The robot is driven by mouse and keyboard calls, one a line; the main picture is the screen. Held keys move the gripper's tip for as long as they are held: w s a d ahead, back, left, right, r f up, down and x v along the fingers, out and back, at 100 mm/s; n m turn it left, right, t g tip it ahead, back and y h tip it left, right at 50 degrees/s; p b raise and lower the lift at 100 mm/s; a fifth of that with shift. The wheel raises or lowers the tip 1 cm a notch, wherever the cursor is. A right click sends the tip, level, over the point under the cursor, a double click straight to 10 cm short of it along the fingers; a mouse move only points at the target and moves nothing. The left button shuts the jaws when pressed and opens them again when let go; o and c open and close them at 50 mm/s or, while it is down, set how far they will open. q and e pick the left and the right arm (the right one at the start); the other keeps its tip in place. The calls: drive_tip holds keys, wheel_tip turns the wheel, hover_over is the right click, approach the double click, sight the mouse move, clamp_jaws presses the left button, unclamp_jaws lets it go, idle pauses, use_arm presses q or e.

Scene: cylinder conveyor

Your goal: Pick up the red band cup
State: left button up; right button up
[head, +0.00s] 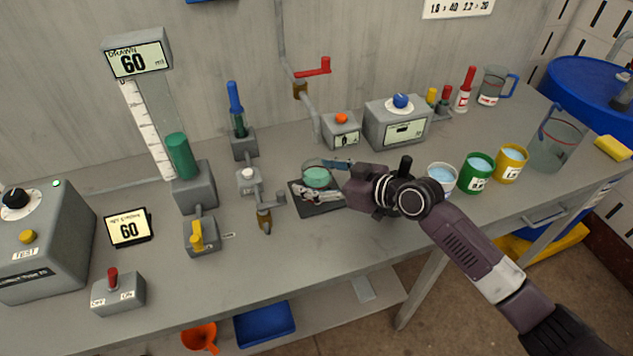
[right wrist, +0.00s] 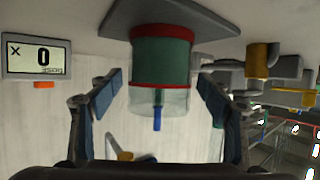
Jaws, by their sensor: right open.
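The red band cup (head: 317,178) is a clear cup with green contents, standing on a dark plate (head: 328,207) near the middle of the bench. In the right wrist view, which looks upside down, the cup (right wrist: 161,62) shows a red band and a red edge by the plate. My right gripper (head: 324,179) is open, with its fingers on either side of the cup. In the wrist view the gripper (right wrist: 158,86) shows a gap between each finger and the cup. My left gripper is not in view.
White (head: 454,184), green (head: 475,185) and yellow (head: 511,173) containers stand to the right of my gripper. A grey valve fitting (head: 264,220) is close on the left. A grey box with a blue knob (head: 397,125) stands behind. The front bench strip is mostly clear.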

sight(304, 162)
drive_tip(key=c, duration=1.8)
drive_tip(key=shift+o, duration=0.2)
drive_tip(key=shift+r, duration=0.1)
drive_tip(key=shift+r, duration=0.5)
wheel_tip(304, 162, up, 3)
drive_tip(key=shift+f+b, duration=0.2)
drive_tip(key=shift+b, duration=0.3)
drive_tip(key=s+d, duration=0.1)
drive_tip(key=s, duration=0.4)
drive_tip(key=s+d+b, duration=0.1)
drive_tip(key=s+d, duration=0.1)
drive_tip(key=s, duration=0.3)
drive_tip(key=s+d+b, duration=0.1)
drive_tip(key=s+d, duration=0.1)
drive_tip(key=s, duration=0.4)
drive_tip(key=shift+d+f, duration=0.25)
drive_tip(key=shift+s+d+r, duration=0.1)
drive_tip(key=shift+s+d, duration=0.05)
drive_tip(key=shift+s, duration=0.4)
